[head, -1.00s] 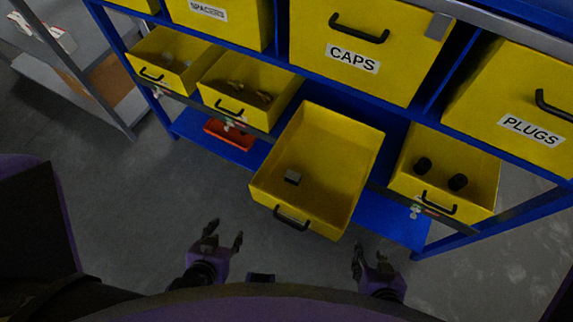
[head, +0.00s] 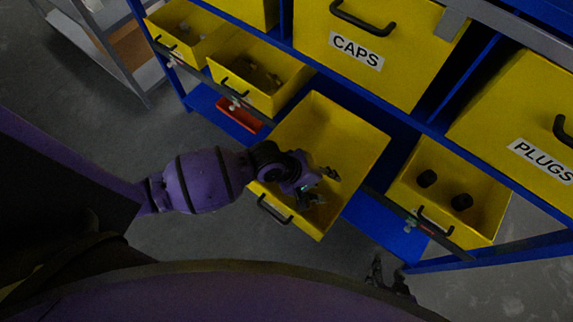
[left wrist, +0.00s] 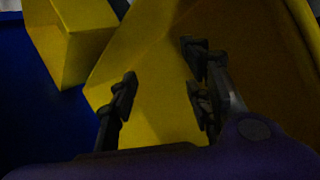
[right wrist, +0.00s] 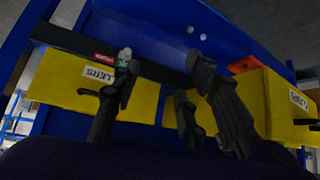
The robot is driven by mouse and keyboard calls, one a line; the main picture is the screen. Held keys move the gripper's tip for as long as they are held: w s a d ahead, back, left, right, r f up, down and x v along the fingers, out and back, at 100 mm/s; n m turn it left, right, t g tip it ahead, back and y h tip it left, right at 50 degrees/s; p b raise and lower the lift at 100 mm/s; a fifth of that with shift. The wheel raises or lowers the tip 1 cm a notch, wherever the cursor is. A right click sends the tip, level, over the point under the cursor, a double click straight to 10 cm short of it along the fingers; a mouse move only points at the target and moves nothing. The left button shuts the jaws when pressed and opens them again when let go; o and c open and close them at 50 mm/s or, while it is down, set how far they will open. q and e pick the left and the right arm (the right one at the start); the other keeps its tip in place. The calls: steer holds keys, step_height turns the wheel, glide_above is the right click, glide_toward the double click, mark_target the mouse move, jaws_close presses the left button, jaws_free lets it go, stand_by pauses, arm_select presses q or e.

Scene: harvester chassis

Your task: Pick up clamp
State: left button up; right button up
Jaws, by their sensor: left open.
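My left gripper (head: 325,187) is over the pulled-out yellow bin (head: 355,125), with its fingers apart. In the left wrist view the open fingers (left wrist: 160,78) have only yellow bin surface between them. The small grey block seen earlier in this bin is hidden now, apparently behind my left arm and gripper. I cannot tell whether that block is the clamp; nothing else in view is clearly a clamp. My right gripper (head: 388,274) is low in the head view, in front of the shelf and away from the bin. In the right wrist view its fingers (right wrist: 160,70) are apart and empty.
A blue rack holds yellow bins, including CAPS (head: 375,45) and PLUGS (head: 520,120). A bin (head: 262,97) with small parts is to the left. A red tray (head: 238,113) lies below.

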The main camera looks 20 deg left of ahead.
arm_select(q)
steer(key=w+a+n+g+y, duration=0.1)
steer(key=a+n, duration=0.1)
steer(key=a, duration=0.2)
steer(key=w+a+n+g+y, duration=0.1)
steer(key=w+a+n+y, duration=0.1)
steer(key=a, duration=0.3)
steer(key=w+a+n+g+y+b, duration=0.1)
steer(key=w+a+n, duration=0.1)
steer(key=a, duration=0.2)
steer(key=shift+a+f+g+y, duration=0.25)
steer(key=shift+f+g+y, duration=0.15)
steer(key=shift+f, duration=0.35)
steer(key=f, duration=0.2)
steer(key=f+b, duration=0.1)
steer(key=f, duration=0.1)
steer(key=d+f, duration=0.1)
steer(key=f, duration=0.1)
steer(key=shift+f, duration=0.3)
steer(key=shift+c, duration=0.7)
steer(key=c, duration=0.8)
jaws_close()
arm_select(e)
steer(key=f, duration=0.2)
steer(key=w+a+f, duration=0.1)
steer(key=shift+a+f+n, duration=0.1)
steer(key=shift+n, duration=0.3)
